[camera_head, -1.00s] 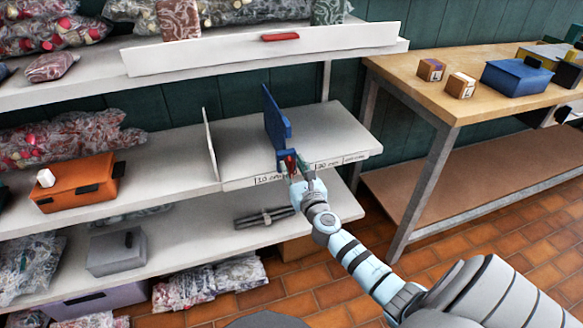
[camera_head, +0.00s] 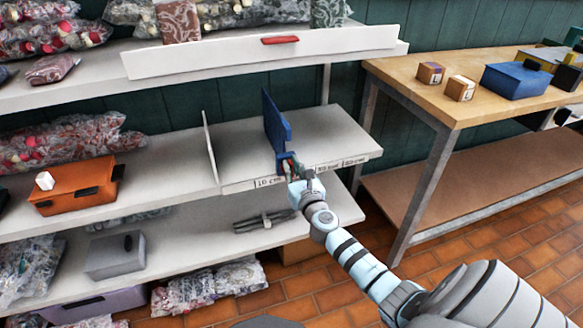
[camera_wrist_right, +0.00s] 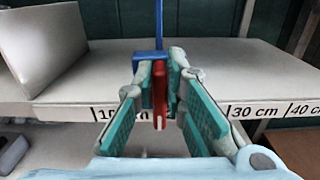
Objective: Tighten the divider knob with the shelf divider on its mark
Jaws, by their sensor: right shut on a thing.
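The blue shelf divider (camera_head: 277,124) stands upright on the middle shelf, its bracket at the shelf's front edge. It also shows edge-on in the right wrist view (camera_wrist_right: 159,28). The red divider knob (camera_wrist_right: 159,82) is below the bracket, between my right gripper's green-padded fingers. My right gripper (camera_head: 296,172) is shut on the knob, reaching in from the front. The label strip reads 10 cm (camera_head: 268,183) left of the divider and 30 cm (camera_wrist_right: 243,111) right of it. The strip between these labels is hidden by the gripper and bracket. My left gripper is out of view.
A white upright panel (camera_head: 210,147) stands left of the divider. An orange box (camera_head: 75,186) sits farther left. A grey tool-like thing (camera_head: 263,221) lies on the lower shelf. A wooden bench (camera_head: 425,98) is at right. The shelf right of the divider is clear.

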